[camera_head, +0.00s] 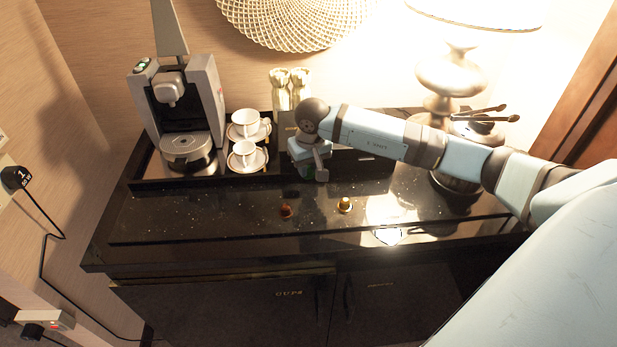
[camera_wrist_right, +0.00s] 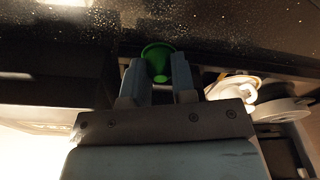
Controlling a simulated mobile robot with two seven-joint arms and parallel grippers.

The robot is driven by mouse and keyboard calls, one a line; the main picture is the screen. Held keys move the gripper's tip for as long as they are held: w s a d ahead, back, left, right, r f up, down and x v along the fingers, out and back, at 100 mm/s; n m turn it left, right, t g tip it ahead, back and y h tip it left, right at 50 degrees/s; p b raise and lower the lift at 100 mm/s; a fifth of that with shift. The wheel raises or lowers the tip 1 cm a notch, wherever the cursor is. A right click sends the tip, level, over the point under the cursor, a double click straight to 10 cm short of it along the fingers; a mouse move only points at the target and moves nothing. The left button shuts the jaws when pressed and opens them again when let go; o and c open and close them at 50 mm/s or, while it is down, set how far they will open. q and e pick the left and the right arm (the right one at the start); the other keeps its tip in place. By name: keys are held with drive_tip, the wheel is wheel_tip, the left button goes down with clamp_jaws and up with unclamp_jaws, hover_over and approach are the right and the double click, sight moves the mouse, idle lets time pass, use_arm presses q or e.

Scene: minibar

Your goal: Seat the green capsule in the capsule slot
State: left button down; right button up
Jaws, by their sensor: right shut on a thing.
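The green capsule (camera_wrist_right: 157,62) is between the two fingers of my right gripper (camera_wrist_right: 158,76) in the right wrist view, and the gripper is shut on it. In the head view my right gripper (camera_head: 319,175) hangs above the dark counter, right of the cups, and the capsule cannot be made out there. The coffee machine (camera_head: 181,115) stands at the back left of the counter, well left of the gripper. Its capsule slot cannot be clearly made out. My left gripper is not in view.
Two white cups on saucers, the rear one (camera_head: 246,124) and the front one (camera_head: 246,156), stand between machine and gripper. A red-brown capsule (camera_head: 286,211) and a gold capsule (camera_head: 345,204) are on the counter (camera_head: 210,222). A lamp (camera_head: 452,77) and an ice bucket with tongs (camera_head: 478,122) stand right.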

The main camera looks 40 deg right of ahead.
sight(309, 175)
drive_tip(key=shift+f, duration=2.55)
drive_tip(key=shift+f, duration=0.2)
drive_tip(key=o, duration=0.6)
drive_tip(key=shift+r, duration=0.1)
